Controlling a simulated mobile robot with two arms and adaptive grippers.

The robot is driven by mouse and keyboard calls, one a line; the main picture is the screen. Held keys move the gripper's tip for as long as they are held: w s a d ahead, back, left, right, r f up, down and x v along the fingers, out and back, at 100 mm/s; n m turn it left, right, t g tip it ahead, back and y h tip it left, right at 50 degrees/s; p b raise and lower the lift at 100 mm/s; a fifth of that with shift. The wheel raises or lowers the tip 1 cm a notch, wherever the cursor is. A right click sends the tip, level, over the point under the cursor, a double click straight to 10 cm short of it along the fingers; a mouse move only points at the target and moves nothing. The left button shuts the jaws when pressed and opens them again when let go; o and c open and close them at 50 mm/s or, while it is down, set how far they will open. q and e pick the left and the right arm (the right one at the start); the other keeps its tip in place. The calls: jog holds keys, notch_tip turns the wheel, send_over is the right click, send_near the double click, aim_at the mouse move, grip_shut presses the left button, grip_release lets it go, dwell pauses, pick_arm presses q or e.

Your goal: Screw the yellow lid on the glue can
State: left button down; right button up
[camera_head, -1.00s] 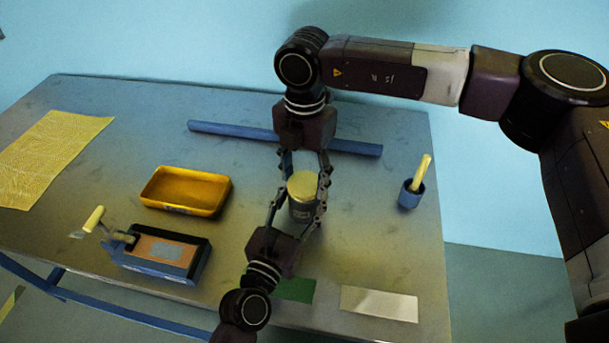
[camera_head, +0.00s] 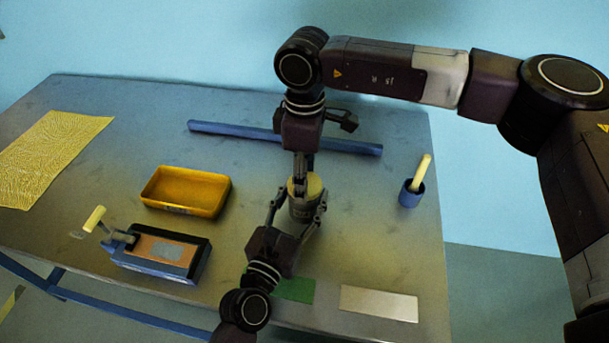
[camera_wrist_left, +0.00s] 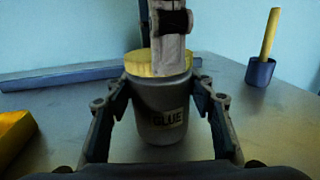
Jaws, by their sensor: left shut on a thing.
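The grey glue can (camera_head: 301,208) stands upright on the table, with its GLUE label showing in the left wrist view (camera_wrist_left: 160,118). The yellow lid (camera_head: 314,186) sits level on top of the can; it also shows in the left wrist view (camera_wrist_left: 140,64). My left gripper (camera_head: 302,214) is shut on the can, one finger on each side. My right gripper (camera_head: 300,186) points down from above at the lid. One of its fingers covers part of the lid in the left wrist view; whether its fingers press on the lid is unclear.
A blue bar (camera_head: 230,132) lies behind the can. A yellow tray (camera_head: 184,205) and a blue box with a handle (camera_head: 165,255) are at left. A blue cup with a brush (camera_head: 411,194) stands at right. Green (camera_head: 297,290) and pale cards (camera_head: 379,303) lie in front.

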jog(key=o, duration=0.8)
jog(key=shift+r, duration=2.25)
jog(key=shift+c, duration=0.5)
